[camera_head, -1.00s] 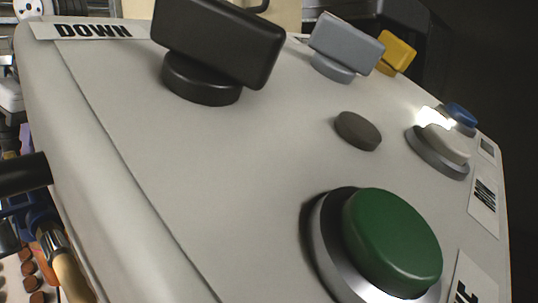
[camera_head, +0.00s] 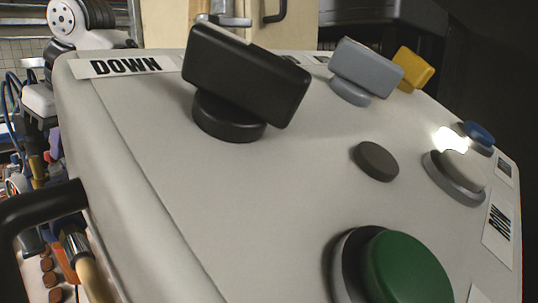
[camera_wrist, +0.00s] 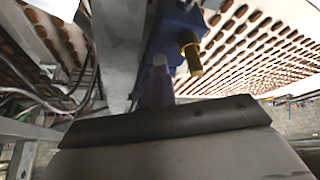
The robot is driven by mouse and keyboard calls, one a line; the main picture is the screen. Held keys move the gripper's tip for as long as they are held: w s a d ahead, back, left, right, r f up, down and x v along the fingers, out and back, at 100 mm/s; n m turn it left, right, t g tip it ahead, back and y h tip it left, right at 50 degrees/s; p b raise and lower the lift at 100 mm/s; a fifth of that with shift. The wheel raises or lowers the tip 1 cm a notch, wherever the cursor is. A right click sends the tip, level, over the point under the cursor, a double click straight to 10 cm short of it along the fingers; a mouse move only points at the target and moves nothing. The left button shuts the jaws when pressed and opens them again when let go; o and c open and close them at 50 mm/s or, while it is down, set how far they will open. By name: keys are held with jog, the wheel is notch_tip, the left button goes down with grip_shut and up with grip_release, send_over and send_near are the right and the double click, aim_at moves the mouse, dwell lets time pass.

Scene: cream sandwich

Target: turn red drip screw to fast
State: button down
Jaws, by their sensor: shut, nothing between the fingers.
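I cannot make out a red drip screw in either view. In the wrist view, a brass fitting (camera_wrist: 190,53) sticks out from a blue part (camera_wrist: 180,30), with a small purple piece (camera_wrist: 159,61) beside it. My gripper (camera_wrist: 165,119) shows as a wide dark edge with a grey body at the bottom of the wrist view. It is shut and holds nothing; its fingers are hard to tell apart. In the head view, an orange-red part (camera_head: 69,262) sits low at left by a brass-coloured fitting (camera_head: 88,272), partly hidden by the panel.
A cream control panel (camera_head: 290,175) fills the head view, with a black knob (camera_head: 245,75), a grey knob (camera_head: 366,67), a yellow knob (camera_head: 413,68) and a green button (camera_head: 405,270). Rows of brown sandwiches (camera_wrist: 260,40) lie beyond the blue part.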

jog(key=shift+w, duration=0.4)
jog(key=shift+w+d+f, duration=0.1)
jog(key=shift+d, duration=0.15)
jog(key=shift+d, duration=0.1)
notch_tip(320, 180, up, 6)
dwell(0.4)
